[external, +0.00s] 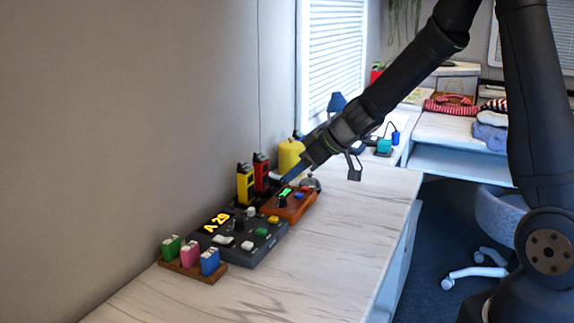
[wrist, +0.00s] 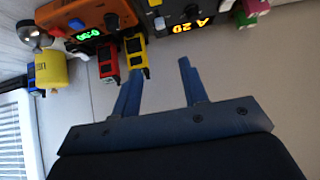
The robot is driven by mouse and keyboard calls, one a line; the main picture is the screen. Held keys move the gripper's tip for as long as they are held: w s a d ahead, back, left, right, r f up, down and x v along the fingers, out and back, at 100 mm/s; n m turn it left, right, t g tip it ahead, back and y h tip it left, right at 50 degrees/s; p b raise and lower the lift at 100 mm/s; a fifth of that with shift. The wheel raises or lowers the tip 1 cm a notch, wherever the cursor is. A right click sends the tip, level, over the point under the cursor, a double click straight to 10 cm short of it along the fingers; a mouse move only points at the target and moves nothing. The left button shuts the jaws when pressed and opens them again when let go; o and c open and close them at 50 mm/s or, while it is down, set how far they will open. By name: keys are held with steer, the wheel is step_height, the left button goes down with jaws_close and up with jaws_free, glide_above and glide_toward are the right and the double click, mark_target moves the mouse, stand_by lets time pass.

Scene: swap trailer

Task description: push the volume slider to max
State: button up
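A dark grey control box (external: 262,240) with a yellow display reading A 29 stands on the counter. It has a black knob and several white and coloured buttons; I cannot clearly make out a volume slider on it. An orange-brown box (external: 299,208) with a green display stands just behind it. My gripper (external: 288,180) is above the orange box's back edge. In the wrist view its two blue fingers (wrist: 159,65) are apart, with nothing between them.
A yellow walkie-talkie (external: 245,184) and a red one (external: 262,174) stand behind the boxes by the wall. A yellow canister (external: 290,156) and a silver bell (external: 310,183) are close to my gripper. Green, pink and blue blocks (external: 210,261) sit in front. The counter's right side is clear.

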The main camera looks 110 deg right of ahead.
mark_target(251, 208)
steer(key=x, duration=1.7)
steer(key=shift+w+f, duration=0.1)
steer(key=shift+f, duration=0.1)
jaws_close()
